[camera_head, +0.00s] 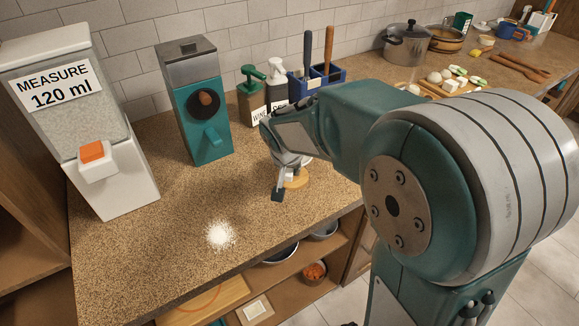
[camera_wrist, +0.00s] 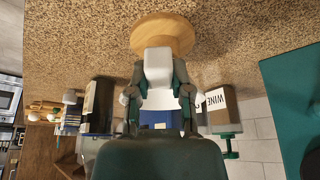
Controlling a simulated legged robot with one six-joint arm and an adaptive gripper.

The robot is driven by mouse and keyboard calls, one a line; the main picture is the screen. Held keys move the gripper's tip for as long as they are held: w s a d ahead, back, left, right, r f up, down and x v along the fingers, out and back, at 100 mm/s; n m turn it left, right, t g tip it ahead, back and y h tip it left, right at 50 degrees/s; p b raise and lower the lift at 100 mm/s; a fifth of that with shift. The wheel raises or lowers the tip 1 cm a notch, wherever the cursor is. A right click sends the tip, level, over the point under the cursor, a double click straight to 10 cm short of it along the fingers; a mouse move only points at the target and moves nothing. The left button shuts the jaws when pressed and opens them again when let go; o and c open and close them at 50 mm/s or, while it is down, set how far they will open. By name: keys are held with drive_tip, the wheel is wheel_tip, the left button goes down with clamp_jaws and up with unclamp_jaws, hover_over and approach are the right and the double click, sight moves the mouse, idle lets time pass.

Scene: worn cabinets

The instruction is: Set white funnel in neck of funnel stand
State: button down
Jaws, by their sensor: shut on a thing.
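My gripper (camera_wrist: 158,84) is shut on a white piece, taken to be the white funnel (camera_wrist: 158,65), between its two fingers. In the wrist view, where the counter appears at the top, the funnel is in front of the round wooden base of the funnel stand (camera_wrist: 165,27). My gripper and wrist hide most of the funnel there. The stand's neck is hidden, and I cannot tell whether the spout touches it.
A white dispenser (camera_head: 118,165) and a teal dispenser (camera_head: 205,125) stand left. A white powder pile (camera_head: 220,235) lies on the front counter. Pump bottles (camera_head: 250,98) and a blue utensil caddy (camera_head: 334,80) stand close behind my gripper. Open shelves (camera_head: 285,275) are below the counter edge.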

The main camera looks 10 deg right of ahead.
drive_tip(key=shift+f, duration=0.2)
drive_tip(key=shift+c, duration=2.3)
unclamp_jaws()
drive_tip(key=v, duration=1.2)
drive_tip(key=s+d+n+y, duration=0.1)
drive_tip(key=s+n, duration=0.1)
drive_tip(key=s, duration=0.7)
drive_tip(key=s+d+n+t, duration=0.1)
drive_tip(key=s+d+n, duration=0.1)
drive_tip(key=s, duration=0.7)
drive_tip(key=shift+s+d+f+n+y, duration=0.2)
drive_tip(key=shift+d+f+n+y, duration=0.1)
drive_tip(key=shift+y, duration=0.1)
